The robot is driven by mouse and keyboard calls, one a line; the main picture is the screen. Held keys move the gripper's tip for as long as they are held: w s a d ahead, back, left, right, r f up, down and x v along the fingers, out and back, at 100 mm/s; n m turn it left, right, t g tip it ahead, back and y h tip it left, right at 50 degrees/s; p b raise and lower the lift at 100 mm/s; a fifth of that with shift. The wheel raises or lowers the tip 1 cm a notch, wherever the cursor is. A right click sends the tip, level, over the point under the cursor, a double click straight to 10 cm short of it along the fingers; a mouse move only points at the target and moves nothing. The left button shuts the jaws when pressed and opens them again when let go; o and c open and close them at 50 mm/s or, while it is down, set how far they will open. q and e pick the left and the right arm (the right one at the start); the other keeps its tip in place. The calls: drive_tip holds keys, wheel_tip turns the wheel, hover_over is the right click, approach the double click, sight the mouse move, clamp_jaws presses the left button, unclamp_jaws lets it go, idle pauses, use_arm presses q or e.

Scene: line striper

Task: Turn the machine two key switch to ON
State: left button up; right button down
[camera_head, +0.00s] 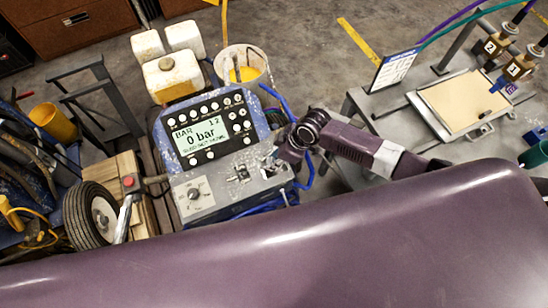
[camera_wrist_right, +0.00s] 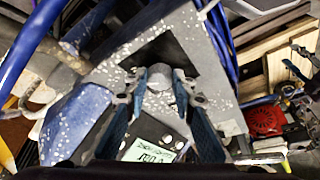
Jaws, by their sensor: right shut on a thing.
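The line striper (camera_head: 215,190) stands left of centre in the head view, with a blue and grey speckled console and a lit display (camera_head: 200,135) reading 0 bar. My right gripper (camera_head: 272,166) reaches in from the right to the right side of the lower grey panel. In the right wrist view, its two fingers (camera_wrist_right: 160,100) are closed around a small grey rounded piece, seemingly the key switch (camera_wrist_right: 158,78). The ON and OFF marks and the key's angle cannot be read. In the head view the gripper hides the key. My left gripper is not in view.
A dial (camera_head: 194,194) and a black switch (camera_head: 242,173) sit on the same panel. Blue hoses (camera_head: 308,172) run close by the gripper. A white bucket (camera_head: 241,68) and plastic canisters (camera_head: 172,77) stand behind. A metal bench (camera_head: 420,110) stands at the right.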

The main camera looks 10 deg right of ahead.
drive_tip(key=shift+w, duration=0.1)
drive_tip(key=c, duration=1.6)
unclamp_jaws()
drive_tip(key=v, duration=1.2)
drive_tip(key=shift+a, duration=0.1)
